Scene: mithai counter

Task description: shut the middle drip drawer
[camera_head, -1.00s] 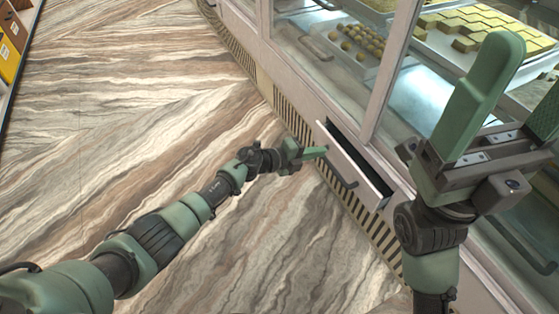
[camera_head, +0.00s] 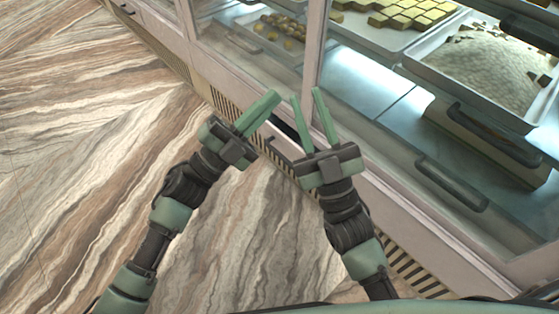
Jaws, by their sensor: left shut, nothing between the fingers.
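The middle drip drawer (camera_head: 279,151) is in the low base of the counter. A dark gap shows behind its pale front, so it stands partly open. My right gripper and the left fingers hide much of it, and I cannot tell exactly how far out it is. My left gripper (camera_head: 274,97) is shut and empty, its fingers over the counter base just left of the drawer gap. My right gripper (camera_head: 307,96) is open and empty, its two fingers spread above the drawer's right part. I cannot tell whether either gripper touches the drawer.
The glass case holds a tray of yellow sweets (camera_head: 400,12), round sweets (camera_head: 283,30) and a tray of pale crumbly sweets (camera_head: 490,72). A dark handle (camera_head: 450,187) sticks out at right. Another handle (camera_head: 127,9) is at far left. The striped floor at left is clear.

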